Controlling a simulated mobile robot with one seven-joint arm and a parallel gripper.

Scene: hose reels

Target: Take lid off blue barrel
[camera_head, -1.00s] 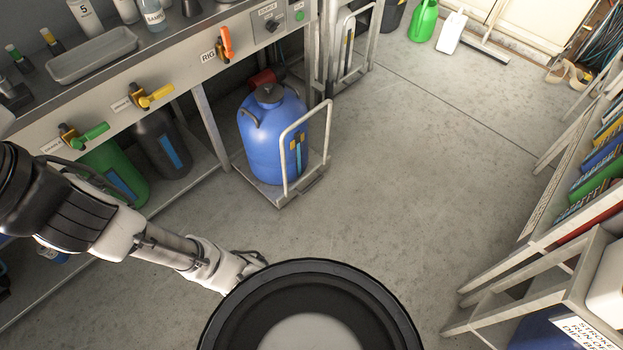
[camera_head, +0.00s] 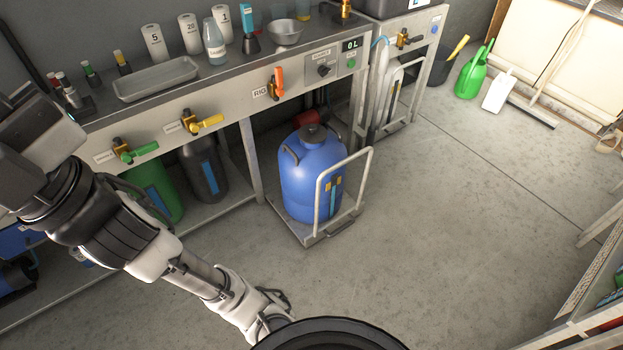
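The blue barrel (camera_head: 309,183) stands upright on a low wheeled trolley (camera_head: 318,232) beside the bench, just right of centre. Its dark lid (camera_head: 312,134) sits on its top, and it has dark handles at the shoulder. The trolley's pale push handle (camera_head: 343,180) rises in front of the barrel's right side. My arm reaches from the left edge down to the bottom middle. My gripper (camera_head: 274,314) is low, in front of the barrel and apart from it, partly hidden behind a dark round rim at the bottom edge. Its fingers are too obscured to judge.
The bench (camera_head: 225,95) carries a tray (camera_head: 156,78), bottles and a bowl, with green, yellow and orange valve levers on its front. Green and dark drums stand beneath. A green watering can (camera_head: 470,78) and a broom stand at the back right. The floor right of the trolley is clear.

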